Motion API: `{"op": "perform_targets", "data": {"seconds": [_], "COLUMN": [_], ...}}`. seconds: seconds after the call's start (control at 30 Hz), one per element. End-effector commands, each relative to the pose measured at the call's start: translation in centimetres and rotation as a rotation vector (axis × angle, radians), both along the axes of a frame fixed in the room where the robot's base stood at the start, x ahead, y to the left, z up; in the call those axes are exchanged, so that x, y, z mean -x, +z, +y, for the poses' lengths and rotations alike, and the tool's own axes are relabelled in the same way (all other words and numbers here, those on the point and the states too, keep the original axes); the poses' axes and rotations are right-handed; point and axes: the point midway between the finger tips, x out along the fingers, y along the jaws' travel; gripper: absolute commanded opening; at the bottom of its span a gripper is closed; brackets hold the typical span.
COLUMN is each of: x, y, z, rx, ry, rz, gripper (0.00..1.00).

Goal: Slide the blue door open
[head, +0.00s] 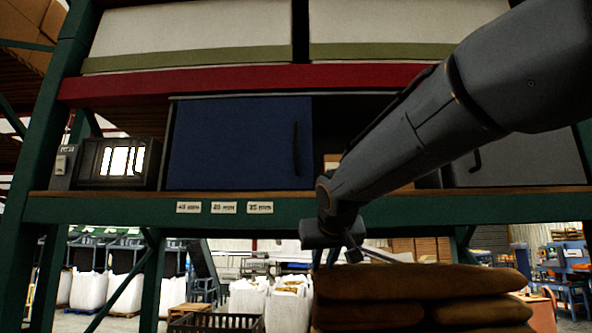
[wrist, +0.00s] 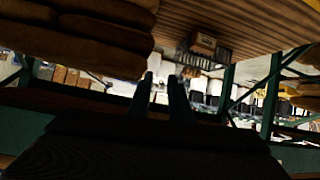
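The blue door (head: 240,145) covers the left part of a cabinet on the shelf in the head view. Its dark vertical handle (head: 296,148) is near its right edge. To its right is a dark opening, partly hidden by my arm. My gripper (head: 370,255) hangs below and right of the blue door, below the shelf beam and just above stacked sacks, apart from the handle. In the wrist view, my gripper (wrist: 162,84) has two dark fingers standing apart with nothing visible between them. The blue door cannot be made out there.
A grey door (head: 525,155) with a handle is at the cabinet's right. A green shelf beam (head: 120,210) with size labels runs below the cabinet. Brown sacks (head: 425,283) are stacked under my gripper. A lit box (head: 120,160) stands left of the cabinet.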

Motion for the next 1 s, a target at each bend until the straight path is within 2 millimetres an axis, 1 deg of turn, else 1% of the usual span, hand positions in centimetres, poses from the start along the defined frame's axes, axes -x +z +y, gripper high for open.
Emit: {"op": "perform_targets", "data": {"seconds": [0.03,0.07,0.1,0.17,0.2,0.3,0.33,0.4,0.43,0.5,0.57,0.9,1.0], "x": [-0.2,0.0,0.4,1.3,2.0,3.7,4.1,4.8,5.0,5.1,4.7,-0.2,-1.3], "y": [5.6,8.7,12.5,17.5,20.3,25.5,26.7,28.6,29.2,30.0,30.2,30.3,30.2], "z": [1.6,2.3,3.1,3.9,4.3,4.8,4.9,5.0,5.0,5.1,5.2,5.9,6.1], "rx": [-0.020,-0.034,-0.051,-0.076,-0.091,-0.123,-0.131,-0.143,-0.147,-0.153,-0.155,-0.152,-0.152], "ry": [0.017,0.022,0.030,0.037,0.041,0.048,0.049,0.052,0.052,0.053,0.053,0.051,0.051], "rz": [-0.098,-0.149,-0.211,-0.292,-0.338,-0.423,-0.442,-0.474,-0.483,-0.495,-0.498,-0.496,-0.496], "gripper": [0.19,0.19,0.19,0.19,0.19,0.19,0.19,0.19,0.19,0.19,0.19,0.19,0.19]}}
